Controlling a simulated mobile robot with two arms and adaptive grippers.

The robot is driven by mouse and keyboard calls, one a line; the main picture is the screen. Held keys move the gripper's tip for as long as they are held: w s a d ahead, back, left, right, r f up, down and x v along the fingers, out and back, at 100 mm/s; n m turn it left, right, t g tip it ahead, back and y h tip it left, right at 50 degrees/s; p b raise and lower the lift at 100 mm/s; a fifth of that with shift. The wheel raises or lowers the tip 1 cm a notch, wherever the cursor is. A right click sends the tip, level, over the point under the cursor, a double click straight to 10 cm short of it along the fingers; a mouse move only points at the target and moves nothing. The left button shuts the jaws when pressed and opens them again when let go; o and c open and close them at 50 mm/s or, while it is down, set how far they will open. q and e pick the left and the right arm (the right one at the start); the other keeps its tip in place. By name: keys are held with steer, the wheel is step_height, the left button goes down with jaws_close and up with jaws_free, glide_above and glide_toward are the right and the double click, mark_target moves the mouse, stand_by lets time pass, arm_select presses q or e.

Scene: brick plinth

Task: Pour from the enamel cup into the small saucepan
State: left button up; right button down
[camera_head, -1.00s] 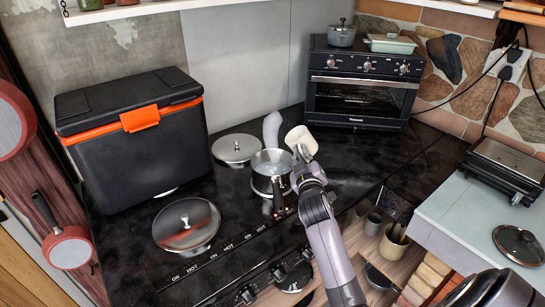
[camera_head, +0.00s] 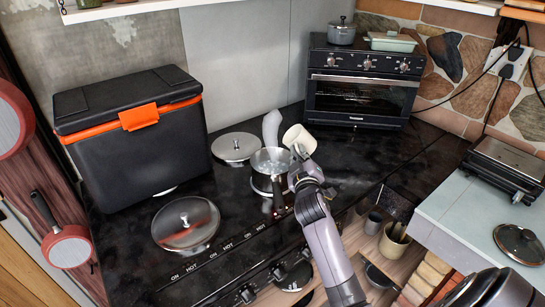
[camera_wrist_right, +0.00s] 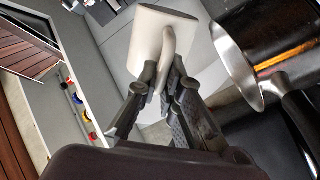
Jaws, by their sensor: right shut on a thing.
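The cream enamel cup (camera_head: 299,138) is tilted in the head view, just above and to the right of the small saucepan. My right gripper (camera_head: 298,162) is shut on the cup's handle; the wrist view also shows the cup (camera_wrist_right: 160,35) with its handle between the fingers (camera_wrist_right: 165,82). The small saucepan (camera_head: 270,162) stands upright on the cooktop, its dark handle toward the front. It also shows at the right of the wrist view (camera_wrist_right: 232,62). I cannot make out any contents leaving the cup. My left gripper is not in view.
A grey rounded object (camera_head: 271,128) stands behind the saucepan. Lidded pans (camera_head: 235,147) and (camera_head: 186,224) are to its left, with a black cool box (camera_head: 135,140) beyond. A toaster oven (camera_head: 360,88) stands behind right. Dark counter is clear right of the cup.

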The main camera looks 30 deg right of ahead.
steer(key=shift+a, duration=0.15)
steer(key=shift+f+n, duration=0.2)
steer(key=shift+n, duration=0.2)
steer(key=shift+a, duration=0.1)
steer(key=shift+n+b, duration=0.3)
steer(key=shift+w+f, duration=0.1)
steer(key=shift+f, duration=0.1)
steer(key=shift+n, duration=0.3)
steer(key=shift+f, duration=0.1)
